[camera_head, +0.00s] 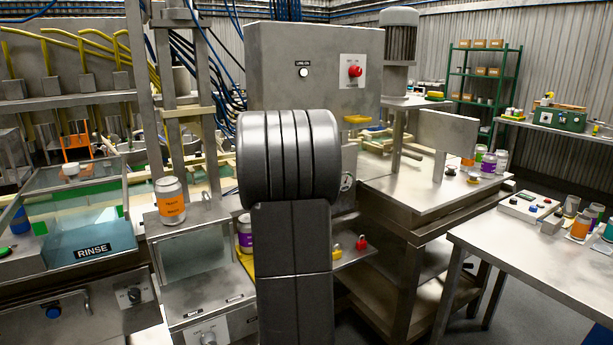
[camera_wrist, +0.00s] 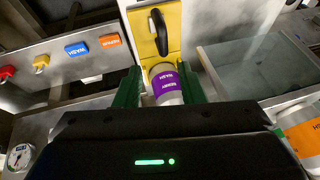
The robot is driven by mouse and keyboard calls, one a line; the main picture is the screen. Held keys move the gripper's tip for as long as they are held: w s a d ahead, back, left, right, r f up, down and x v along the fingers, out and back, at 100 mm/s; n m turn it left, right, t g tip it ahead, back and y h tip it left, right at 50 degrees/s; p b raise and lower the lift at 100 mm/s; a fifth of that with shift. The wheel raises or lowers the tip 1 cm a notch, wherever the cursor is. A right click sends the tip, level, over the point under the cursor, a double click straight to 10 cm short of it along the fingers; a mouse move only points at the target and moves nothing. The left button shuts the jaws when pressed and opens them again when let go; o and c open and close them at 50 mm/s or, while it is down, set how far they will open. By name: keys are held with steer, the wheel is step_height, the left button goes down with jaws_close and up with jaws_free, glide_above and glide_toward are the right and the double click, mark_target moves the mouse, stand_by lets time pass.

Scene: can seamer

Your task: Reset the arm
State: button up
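My gripper (camera_wrist: 160,88) shows in the wrist view with its two green fingers spread apart. A can with a purple label (camera_wrist: 168,88) stands between and beyond the fingers, in front of a yellow plate (camera_wrist: 158,40) with a black handle. A gap shows left of the can; whether the right finger touches it I cannot tell. The purple-labelled can also shows in the head view (camera_head: 245,234), partly covered by my arm. My arm (camera_head: 290,230) fills the middle of the head view and hides my gripper there.
An orange-labelled can (camera_head: 170,202) stands on a metal box to the left, near the rinse tank (camera_head: 95,235). A control cabinet (camera_head: 310,65) rises behind my arm. A steel table (camera_head: 540,255) stands at right.

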steer(key=x, duration=0.8)
steer(key=shift+a, duration=0.1)
steer(key=shift+s+a+f, duration=0.1)
steer(key=shift+a+f, duration=0.05)
